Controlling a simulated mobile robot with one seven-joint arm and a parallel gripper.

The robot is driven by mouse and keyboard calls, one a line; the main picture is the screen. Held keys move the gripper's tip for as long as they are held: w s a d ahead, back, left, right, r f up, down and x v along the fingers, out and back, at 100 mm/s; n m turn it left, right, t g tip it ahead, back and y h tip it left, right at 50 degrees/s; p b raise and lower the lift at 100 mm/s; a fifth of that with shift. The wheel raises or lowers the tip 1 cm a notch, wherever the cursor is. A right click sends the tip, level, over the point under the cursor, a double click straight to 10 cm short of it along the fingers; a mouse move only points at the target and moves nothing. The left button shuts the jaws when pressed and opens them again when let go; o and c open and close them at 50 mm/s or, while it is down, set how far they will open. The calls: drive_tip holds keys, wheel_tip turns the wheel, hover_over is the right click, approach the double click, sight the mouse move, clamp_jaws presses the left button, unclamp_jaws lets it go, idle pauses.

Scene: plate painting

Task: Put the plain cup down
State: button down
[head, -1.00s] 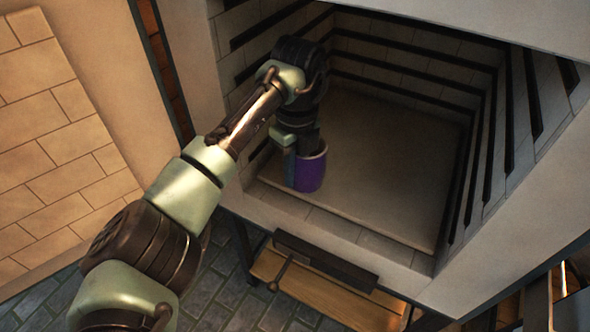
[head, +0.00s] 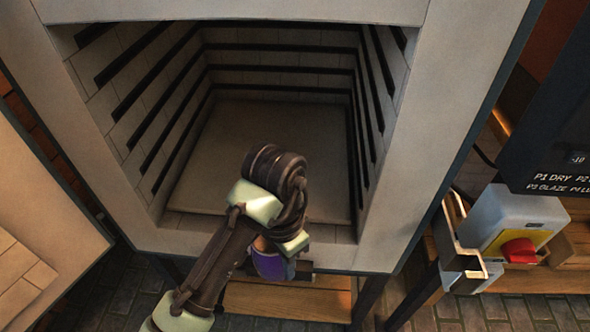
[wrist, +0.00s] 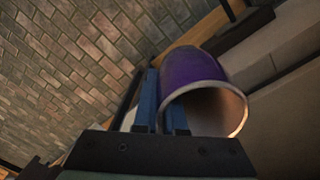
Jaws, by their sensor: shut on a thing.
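A purple cup (head: 270,265) with a pale rim is in front of the kiln opening in the head view, partly hidden by my arm. The cup also shows in the wrist view (wrist: 190,68), with its open mouth turned toward the lower right of the picture. My gripper (wrist: 162,103) is shut on the cup at its rim, with blue fingers against the wall. In the head view my fingers are mostly hidden by my wrist. I see no painted pattern on the visible side of the cup.
The kiln (head: 240,125) stands open, and the visible part of its floor is empty. Its door (head: 45,215) is swung out at the left. A wooden shelf (head: 285,299) is below the opening. A white box with a red switch (head: 520,250) is at the right.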

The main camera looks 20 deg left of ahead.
drive_tip(key=d+f+n, duration=0.2)
drive_tip(key=d+n, duration=0.4)
drive_tip(key=d, duration=0.5)
drive_tip(key=shift+s, duration=0.45)
drive_tip(key=shift+d, duration=0.1)
